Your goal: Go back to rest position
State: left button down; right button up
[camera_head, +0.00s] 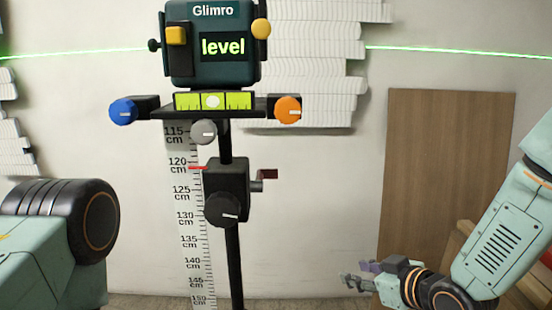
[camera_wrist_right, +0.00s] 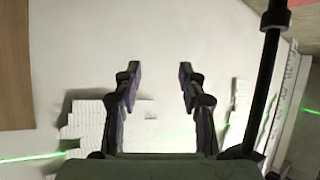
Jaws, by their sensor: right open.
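My right gripper (camera_head: 362,276) is at the lower right of the head view, low in front of the pale wall and to the right of the stand. It is open and empty, and the right wrist view shows its two fingers (camera_wrist_right: 158,85) apart with only wall between them. My left arm shows at the lower left of the head view, but its gripper is outside the frame. A dark laser level (camera_head: 212,50) stands upright on a black stand (camera_head: 228,185), with its screen reading "level". My right gripper does not touch the stand.
A graduated scale (camera_head: 190,235) runs down behind the stand. Blue (camera_head: 123,112) and orange (camera_head: 288,110) knobs stick out beside the platform. White wall reliefs (camera_head: 318,60) are behind. A brown wooden panel (camera_head: 435,170) leans at right. A green laser line (camera_head: 450,50) crosses the wall.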

jog(key=s+d+f+m+g+h+p, duration=0.1)
jog(key=s+d+f+m+g+h, duration=0.15)
jog(key=s+f, duration=0.55)
jog(key=s+d+f+m+g+h+p, duration=0.1)
jog(key=s+f+m+g+h, duration=0.2)
jog(key=s+f, duration=0.5)
jog(key=s+d+f+m+g+p, duration=0.1)
jog(key=s+g, duration=0.4)
jog(key=s, duration=1.5)
jog(key=shift+d+f+m+p, duration=0.35)
jog(key=shift+f+p, duration=0.25)
jog(key=shift+f, duration=0.1)
